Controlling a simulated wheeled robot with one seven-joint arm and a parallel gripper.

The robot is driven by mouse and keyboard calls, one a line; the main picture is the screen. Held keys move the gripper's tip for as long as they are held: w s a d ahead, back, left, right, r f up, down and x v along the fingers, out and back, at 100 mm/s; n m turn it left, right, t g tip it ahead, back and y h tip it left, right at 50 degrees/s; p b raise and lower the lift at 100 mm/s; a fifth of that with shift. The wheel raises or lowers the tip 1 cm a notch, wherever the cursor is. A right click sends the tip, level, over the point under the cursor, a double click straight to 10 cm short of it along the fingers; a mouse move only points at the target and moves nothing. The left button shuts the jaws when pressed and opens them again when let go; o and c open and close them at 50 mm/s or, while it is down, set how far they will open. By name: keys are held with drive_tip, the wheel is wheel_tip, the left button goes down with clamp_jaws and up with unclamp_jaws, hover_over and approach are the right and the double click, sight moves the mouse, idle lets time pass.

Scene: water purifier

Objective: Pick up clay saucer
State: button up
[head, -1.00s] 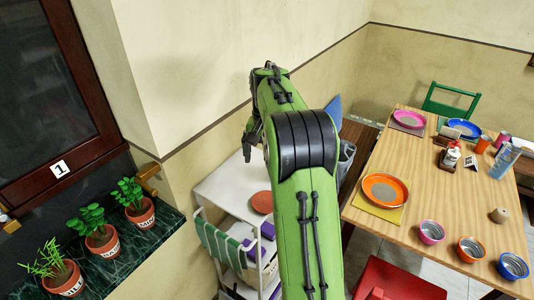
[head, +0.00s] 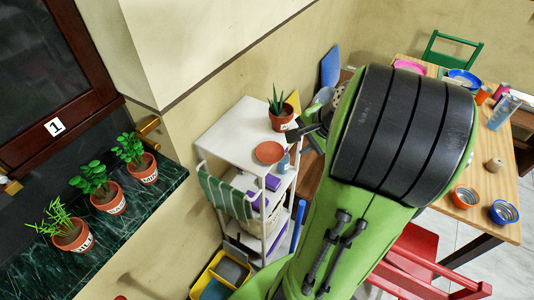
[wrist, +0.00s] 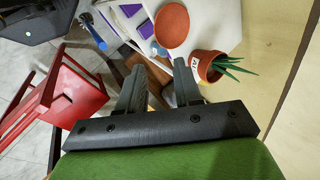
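The clay saucer (head: 269,152) is a flat round terracotta dish on the top of the white shelf cart. It also shows in the wrist view (wrist: 172,25), beyond my fingertips and a little to the right of the space between them. My gripper (wrist: 158,82) is open, with two dark fingers apart and nothing between them. In the head view my gripper (head: 308,131) is partly hidden by my green arm and is to the right of the saucer, apart from it.
A potted aloe (head: 282,113) stands behind the saucer on the white cart (head: 232,130). A small blue-grey cup (head: 284,163) is close at the saucer's right. A red chair (head: 410,262) and wooden table (head: 490,180) are at right. Potted herbs (head: 110,197) line the left ledge.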

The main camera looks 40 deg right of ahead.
drive_tip(key=b, duration=0.2)
approach(279, 160)
drive_tip(key=x, duration=0.8)
drive_tip(key=shift+w+d+f, duration=0.1)
drive_tip(key=shift+w+d, duration=0.05)
drive_tip(key=shift+c, duration=0.6)
clamp_jaws()
